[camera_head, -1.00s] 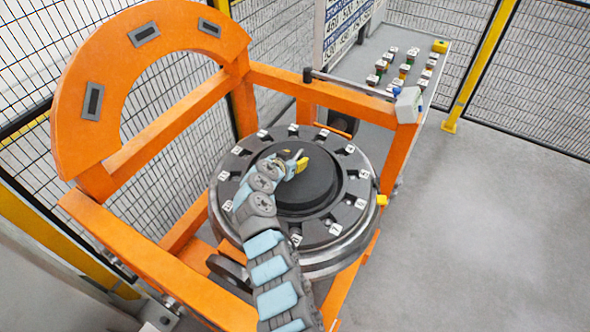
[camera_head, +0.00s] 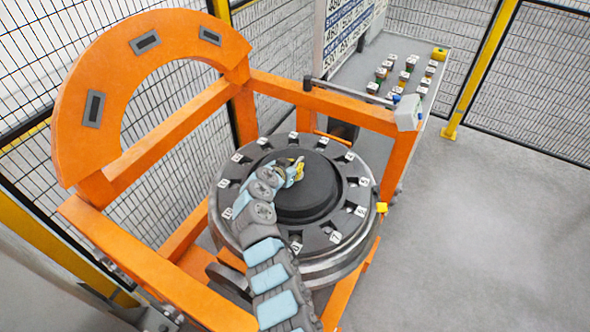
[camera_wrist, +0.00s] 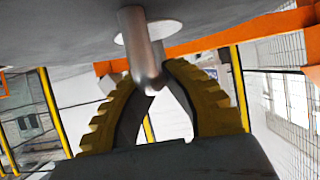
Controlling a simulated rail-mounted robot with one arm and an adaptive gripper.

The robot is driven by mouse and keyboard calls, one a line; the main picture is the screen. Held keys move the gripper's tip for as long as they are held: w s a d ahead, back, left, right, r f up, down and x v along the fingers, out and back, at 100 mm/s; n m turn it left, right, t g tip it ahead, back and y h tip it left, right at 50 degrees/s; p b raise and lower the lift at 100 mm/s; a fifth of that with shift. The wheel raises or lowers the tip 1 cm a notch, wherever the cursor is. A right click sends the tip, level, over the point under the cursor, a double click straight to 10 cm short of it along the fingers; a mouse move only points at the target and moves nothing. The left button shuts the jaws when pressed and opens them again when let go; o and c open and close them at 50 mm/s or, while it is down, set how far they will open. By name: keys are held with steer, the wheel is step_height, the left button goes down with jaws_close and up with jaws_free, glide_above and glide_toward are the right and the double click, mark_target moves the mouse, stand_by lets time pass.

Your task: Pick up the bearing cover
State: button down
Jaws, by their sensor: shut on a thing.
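The bearing cover (camera_head: 318,190) is a dark round disc at the centre of the wheel in the head view. In the wrist view its grey underside or face (camera_wrist: 60,30) fills the top, with a metal peg-like handle (camera_wrist: 135,40) sticking out from it. My gripper (camera_head: 298,170) is over the cover in the head view. In the wrist view its yellow ribbed fingers (camera_wrist: 160,80) are closed on the handle's end. I cannot tell whether the cover is lifted clear of the wheel.
The wheel (camera_head: 345,225) has white numbered tags around its rim and sits in an orange frame (camera_head: 280,88) with a tall curved arch (camera_head: 75,110) at left. A grey table (camera_head: 385,50) with several small coloured pieces stands behind. The floor at right (camera_head: 480,240) is clear.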

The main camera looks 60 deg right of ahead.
step_height(320, 180, up, 10)
steer(key=shift+f+b, duration=0.1)
steer(key=shift+b, duration=0.55)
